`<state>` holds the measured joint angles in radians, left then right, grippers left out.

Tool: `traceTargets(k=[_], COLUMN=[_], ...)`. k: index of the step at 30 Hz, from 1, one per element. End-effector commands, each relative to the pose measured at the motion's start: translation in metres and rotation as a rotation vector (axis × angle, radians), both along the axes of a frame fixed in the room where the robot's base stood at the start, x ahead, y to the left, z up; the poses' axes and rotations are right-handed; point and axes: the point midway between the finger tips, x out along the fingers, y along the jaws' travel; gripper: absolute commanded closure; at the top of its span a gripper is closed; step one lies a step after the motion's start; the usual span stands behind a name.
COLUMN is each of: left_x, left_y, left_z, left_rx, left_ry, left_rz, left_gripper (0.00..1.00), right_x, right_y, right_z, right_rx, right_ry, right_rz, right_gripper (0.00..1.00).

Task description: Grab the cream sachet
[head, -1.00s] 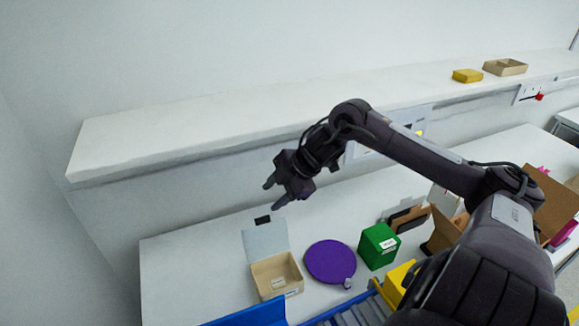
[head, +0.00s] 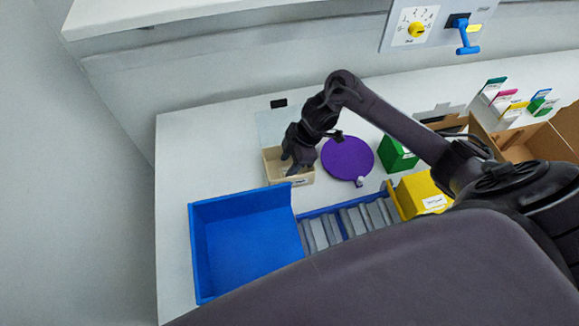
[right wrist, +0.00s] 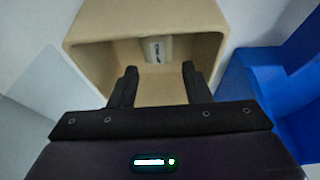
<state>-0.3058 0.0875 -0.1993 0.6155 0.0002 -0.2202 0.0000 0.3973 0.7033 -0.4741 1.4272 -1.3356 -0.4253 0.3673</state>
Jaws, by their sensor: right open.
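A small whitish packet with dark print, apparently the cream sachet (right wrist: 157,50), lies inside a beige open box (right wrist: 88,30) in the right wrist view. In the head view the beige box (head: 304,177) stands behind the blue bin, and the sachet cannot be made out there. My right gripper (head: 291,167) is over the box, pointing down into it. In the right wrist view its two fingers (right wrist: 157,80) are apart with nothing between them, and the sachet is just beyond their tips. My left gripper is not in view.
A blue bin (head: 193,245) stands in front of the box. A purple round disc (head: 347,158), a green box (head: 394,156) and a yellow box (head: 420,194) are to its right. A wall panel with a yellow knob (head: 417,30) is at the back.

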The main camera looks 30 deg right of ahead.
Motion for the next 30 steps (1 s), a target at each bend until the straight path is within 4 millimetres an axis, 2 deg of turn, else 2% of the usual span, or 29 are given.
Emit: traceTargets(k=[1, 6, 14, 21, 30], left_x=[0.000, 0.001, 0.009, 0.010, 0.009], left_y=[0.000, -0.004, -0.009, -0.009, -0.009], left_z=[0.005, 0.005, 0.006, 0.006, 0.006], left_rx=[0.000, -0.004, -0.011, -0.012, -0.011], left_ry=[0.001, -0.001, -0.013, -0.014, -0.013], left_rz=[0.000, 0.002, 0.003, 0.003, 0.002], left_gripper=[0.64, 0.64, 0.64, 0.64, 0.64], right_x=[0.000, 0.003, 0.003, 0.003, 0.003], right_y=[0.003, 0.009, 0.009, 0.009, 0.009], right_z=[-0.006, -0.024, -0.026, -0.026, -0.024], right_rx=[0.002, 0.000, 0.000, 0.000, -0.001], right_ry=[0.005, 0.000, -0.001, -0.001, -0.002], right_rz=[-0.002, -0.001, 0.001, 0.001, 0.000], right_gripper=[0.56, 0.56, 0.56, 0.88, 0.90])
